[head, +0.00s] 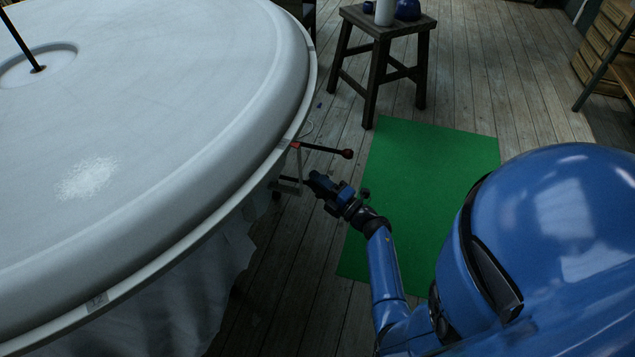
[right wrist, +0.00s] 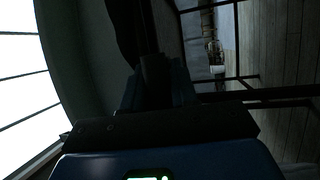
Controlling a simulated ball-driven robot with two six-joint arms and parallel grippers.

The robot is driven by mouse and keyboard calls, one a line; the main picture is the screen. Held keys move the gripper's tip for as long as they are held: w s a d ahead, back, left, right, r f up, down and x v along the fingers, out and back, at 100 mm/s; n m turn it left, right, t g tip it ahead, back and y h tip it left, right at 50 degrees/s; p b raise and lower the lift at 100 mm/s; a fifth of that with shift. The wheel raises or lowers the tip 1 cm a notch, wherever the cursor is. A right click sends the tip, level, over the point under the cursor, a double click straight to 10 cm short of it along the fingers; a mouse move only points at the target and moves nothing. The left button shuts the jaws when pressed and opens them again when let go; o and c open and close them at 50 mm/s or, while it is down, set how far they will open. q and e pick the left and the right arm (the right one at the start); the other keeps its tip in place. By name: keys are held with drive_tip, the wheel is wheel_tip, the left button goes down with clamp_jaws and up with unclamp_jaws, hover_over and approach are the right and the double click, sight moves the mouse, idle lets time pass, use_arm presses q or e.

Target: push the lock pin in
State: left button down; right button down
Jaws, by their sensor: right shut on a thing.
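A large round white plaster wheel (head: 170,130) fills the left of the head view. A small pale bracket (head: 298,170) hangs under its right rim. My right gripper (head: 310,180) is at the bracket's lower part, below the lever, shut on a small dark thing that looks like the lock pin. Its jaws mostly hide the pin. In the right wrist view the dark jaws (right wrist: 155,85) show, but the pin cannot be made out. My left gripper is not in view.
A green mat (head: 440,180) lies on the plank floor under my right arm. A dark wooden stool (head: 385,25) with a white and a blue object on it stands behind. A wooden drawer cabinet (head: 605,45) is at the far right. Bare floor lies between wheel and mat.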

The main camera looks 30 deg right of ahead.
drive_tip(key=c, duration=0.9)
unclamp_jaws()
drive_tip(key=shift+r, duration=0.25)
drive_tip(key=shift+c, duration=0.2)
drive_tip(key=shift+f, duration=0.1)
drive_tip(key=shift+s+d+f, duration=0.1)
drive_tip(key=shift+s+d, duration=0.05)
drive_tip(key=shift+s, duration=0.35)
drive_tip(key=v, duration=0.9)
drive_tip(key=shift+s+p, duration=0.35)
